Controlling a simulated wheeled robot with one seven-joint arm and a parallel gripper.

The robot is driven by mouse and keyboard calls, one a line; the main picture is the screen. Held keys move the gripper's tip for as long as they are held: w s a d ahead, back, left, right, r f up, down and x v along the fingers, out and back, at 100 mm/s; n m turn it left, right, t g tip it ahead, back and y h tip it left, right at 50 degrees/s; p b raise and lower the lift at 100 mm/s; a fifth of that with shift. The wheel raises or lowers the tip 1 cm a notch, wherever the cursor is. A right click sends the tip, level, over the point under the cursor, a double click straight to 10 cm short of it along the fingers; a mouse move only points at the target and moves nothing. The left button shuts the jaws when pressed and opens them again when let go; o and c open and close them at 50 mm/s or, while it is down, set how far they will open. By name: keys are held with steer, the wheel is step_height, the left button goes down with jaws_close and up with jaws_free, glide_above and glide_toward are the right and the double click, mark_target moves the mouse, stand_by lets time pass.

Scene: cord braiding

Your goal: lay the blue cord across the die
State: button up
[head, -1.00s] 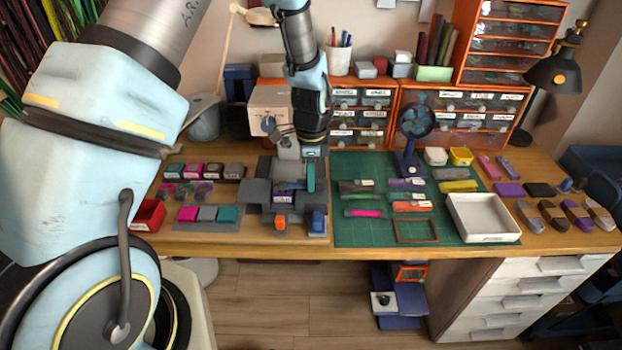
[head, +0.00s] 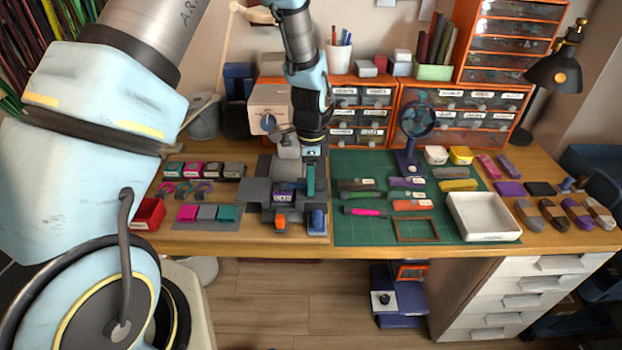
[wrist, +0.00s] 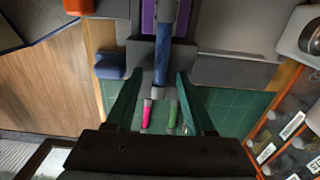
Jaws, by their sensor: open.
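The blue cord (wrist: 164,62) is a blue strip with a grey end, lying lengthwise over the die (wrist: 149,18), which shows purple on both sides of the cord in the wrist view. The die (head: 283,198) sits on a grey fixture on the desk in the head view. My gripper (wrist: 158,82) is open, its two teal fingers on either side of the cord's near end, apart from it. In the head view my gripper (head: 311,180) is over the fixture and partly hides the cord. Whether the cord touches the die all along is hard to tell.
To the right, a green mat (head: 365,233) holds several coloured strips, a dark frame and a white tray (head: 484,237). A small fan (head: 412,135) stands behind.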

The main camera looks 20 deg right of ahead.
step_height(320, 180, up, 11)
steer(key=b, duration=0.2)
steer(key=shift+b, duration=0.3)
steer(key=w+a+r+n, duration=0.15)
steer(key=a+n, duration=0.25)
steer(key=a, duration=0.4)
steer(key=w+a+r+n, duration=0.1)
steer(key=w+a+n, duration=0.1)
steer(key=a+n, duration=0.4)
steer(key=s+a+n, duration=0.3)
steer(key=a+n, duration=0.3)
steer(key=a, duration=0.3)
steer(key=s+a+r+n+t, duration=0.1)
steer(key=s+a+n, duration=0.2)
steer(key=a+n, duration=0.3)
steer(key=a, duration=0.3)
steer(key=shift+s+a+r+t, duration=0.25)
steer(key=shift+r+t, duration=0.05)
